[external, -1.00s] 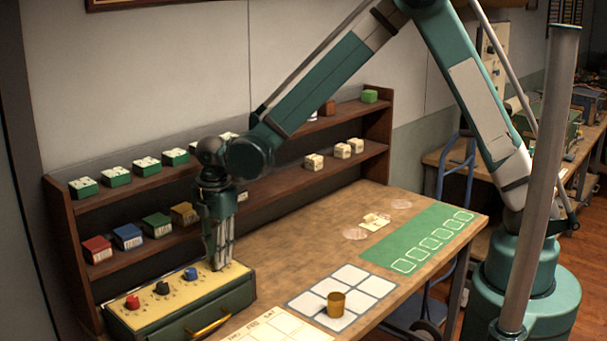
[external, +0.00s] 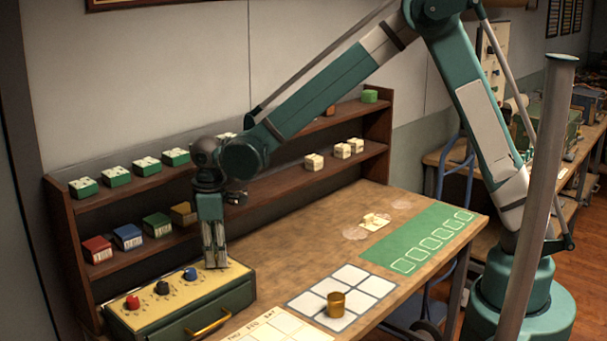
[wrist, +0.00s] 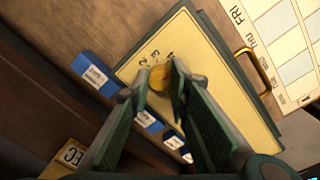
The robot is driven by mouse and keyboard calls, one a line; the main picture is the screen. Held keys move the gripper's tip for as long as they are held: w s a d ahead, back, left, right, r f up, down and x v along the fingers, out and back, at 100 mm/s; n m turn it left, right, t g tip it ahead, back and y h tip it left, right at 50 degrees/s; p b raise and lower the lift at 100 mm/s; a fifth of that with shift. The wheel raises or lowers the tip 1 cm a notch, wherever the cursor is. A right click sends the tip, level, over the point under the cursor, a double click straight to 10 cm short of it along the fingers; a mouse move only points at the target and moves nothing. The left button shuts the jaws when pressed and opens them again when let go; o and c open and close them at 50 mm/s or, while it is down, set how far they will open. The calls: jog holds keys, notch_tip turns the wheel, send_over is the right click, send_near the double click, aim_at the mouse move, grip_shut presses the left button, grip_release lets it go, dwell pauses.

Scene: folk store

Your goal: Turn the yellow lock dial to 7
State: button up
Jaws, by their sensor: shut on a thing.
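The lock box has a cream top panel (external: 145,304) with a red dial (external: 132,302), a black dial (external: 162,288) and a blue dial (external: 190,274) in a row. My gripper (external: 215,266) points straight down at the right end of this row and hides the dial there. In the wrist view the yellow dial (wrist: 161,76) sits between my two fingertips, which close on it from both sides. Printed numbers, among them 2 and 3, show beside it on the panel. I cannot read which number the dial points to.
A brass handle (external: 208,323) is on the box's front. Shelves with coloured blocks, such as a blue one (external: 127,237), stand close behind my gripper. A brass cup (external: 336,304) stands on the white grid.

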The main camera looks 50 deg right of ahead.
jog(key=m+b, duration=0.1)
jog(key=m, duration=0.3)
jog(key=shift+f+m, duration=0.1)
jog(key=shift+m, duration=0.2)
jog(key=m+b, duration=0.1)
jog(key=m, duration=0.2)
jog(key=shift+m, duration=0.4)
jog(key=m, duration=0.4)
jog(key=shift+g+b, duration=0.3)
jog(key=shift+b, duration=0.1)
jog(key=shift+m, duration=2.1)
jog(key=o, duration=0.9)
jog(key=shift+w, duration=0.1)
jog(key=shift+r, duration=0.25)
